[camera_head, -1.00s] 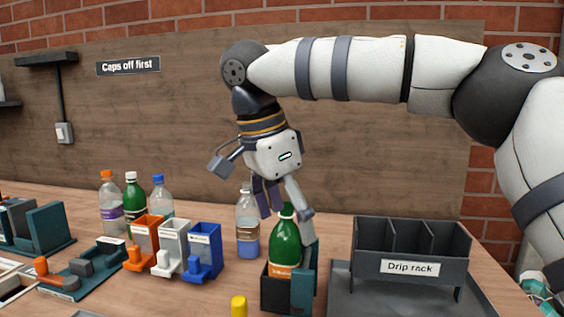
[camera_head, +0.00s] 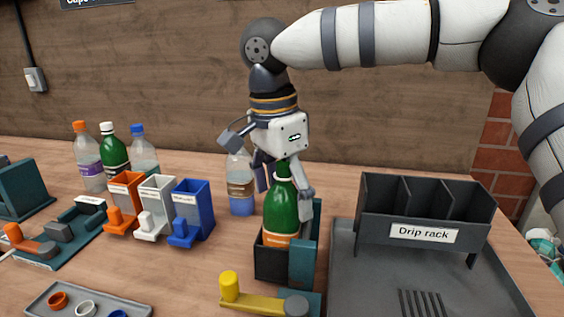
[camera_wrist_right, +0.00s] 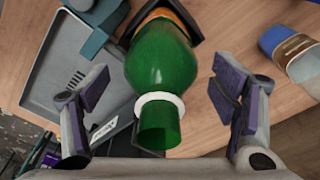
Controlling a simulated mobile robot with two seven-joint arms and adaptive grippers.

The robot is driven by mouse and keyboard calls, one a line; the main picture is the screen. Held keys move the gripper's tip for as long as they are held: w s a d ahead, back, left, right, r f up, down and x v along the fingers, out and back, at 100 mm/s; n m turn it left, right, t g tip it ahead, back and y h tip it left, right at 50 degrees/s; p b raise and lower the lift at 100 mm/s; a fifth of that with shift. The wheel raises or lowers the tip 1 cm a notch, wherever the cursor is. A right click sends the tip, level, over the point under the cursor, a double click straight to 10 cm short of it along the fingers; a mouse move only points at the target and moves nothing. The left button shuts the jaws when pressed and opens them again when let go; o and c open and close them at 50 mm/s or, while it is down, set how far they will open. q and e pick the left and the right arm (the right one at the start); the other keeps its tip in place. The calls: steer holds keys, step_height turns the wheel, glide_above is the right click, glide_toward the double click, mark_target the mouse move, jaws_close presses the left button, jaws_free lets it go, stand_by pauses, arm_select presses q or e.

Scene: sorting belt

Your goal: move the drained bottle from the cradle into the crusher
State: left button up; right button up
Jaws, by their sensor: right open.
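A green uncapped bottle (camera_head: 281,210) with an orange label stands upright in a dark open-fronted holder (camera_head: 272,263) with a teal side plate, which looks like the cradle. My right gripper (camera_head: 286,193) is open and comes down from above, a finger on each side of the bottle's upper part. In the right wrist view the bottle (camera_wrist_right: 162,62) with its white neck ring lies between the two spread fingers (camera_wrist_right: 153,103), with gaps on both sides. A yellow lever (camera_head: 250,298) sits in front of the holder. I cannot tell which thing is the crusher. My left gripper is out of view.
A clear bottle (camera_head: 241,190) with bluish liquid stands just behind left. Orange, white and blue bins (camera_head: 192,212) and several capped bottles (camera_head: 113,155) stand further left. The drip rack (camera_head: 424,207) is close on the right. A cap tray (camera_head: 60,300) lies front left.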

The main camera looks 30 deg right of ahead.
mark_target(287, 162)
steer(key=shift+f, duration=0.4)
steer(key=c, duration=1.2)
steer(key=shift+o, duration=0.2)
steer(key=shift+r, duration=0.1)
steer(key=shift+r, duration=4.45)
steer(key=shift+r, duration=3)
steer(key=shift+c, duration=0.4)
